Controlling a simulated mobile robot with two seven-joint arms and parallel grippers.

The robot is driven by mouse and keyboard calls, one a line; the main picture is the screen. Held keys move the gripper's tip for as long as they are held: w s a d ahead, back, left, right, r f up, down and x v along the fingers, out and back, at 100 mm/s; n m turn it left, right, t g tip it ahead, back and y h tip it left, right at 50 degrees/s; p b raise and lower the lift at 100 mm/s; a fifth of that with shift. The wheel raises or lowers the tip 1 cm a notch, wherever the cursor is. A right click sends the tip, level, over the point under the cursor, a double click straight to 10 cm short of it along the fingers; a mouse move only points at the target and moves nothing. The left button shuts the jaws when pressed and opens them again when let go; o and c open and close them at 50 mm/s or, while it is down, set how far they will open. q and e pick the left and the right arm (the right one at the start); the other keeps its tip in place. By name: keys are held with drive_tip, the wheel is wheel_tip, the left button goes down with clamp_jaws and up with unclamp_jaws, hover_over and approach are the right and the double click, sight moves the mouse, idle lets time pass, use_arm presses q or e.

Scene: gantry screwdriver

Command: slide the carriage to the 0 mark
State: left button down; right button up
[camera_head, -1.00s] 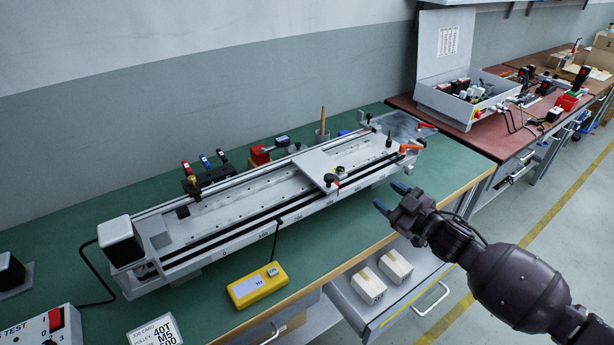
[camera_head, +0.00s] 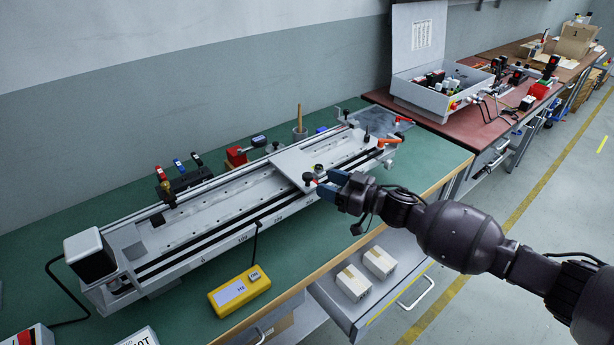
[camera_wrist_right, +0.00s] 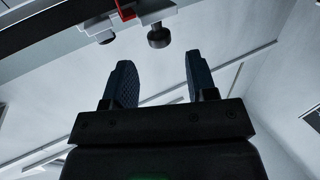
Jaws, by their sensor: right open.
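The carriage (camera_head: 302,165) is a light grey plate across the long linear rail (camera_head: 185,240), toward the rail's right part. A dark round knob (camera_head: 308,178) sits at its front edge; a dark knob also shows in the right wrist view (camera_wrist_right: 158,37). The 0 mark (camera_head: 203,260) is on the rail's front face, far to the left of the carriage. My right gripper (camera_head: 328,184) is open and empty, with its blue fingers close to the front knob. In the wrist view the fingers point toward the knob with a gap, apart from it. My left gripper is out of view.
A yellow readout box (camera_head: 240,291) lies in front of the rail, its cable running up to it. An open drawer with white boxes (camera_head: 353,283) juts out below the bench edge. An orange-handled lever (camera_head: 389,142) is at the rail's right end.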

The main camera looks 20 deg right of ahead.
sight(312, 178)
drive_tip(key=x, duration=0.6)
drive_tip(key=shift+w+a+b, duration=0.15)
drive_tip(key=shift+b, duration=0.15)
clamp_jaws()
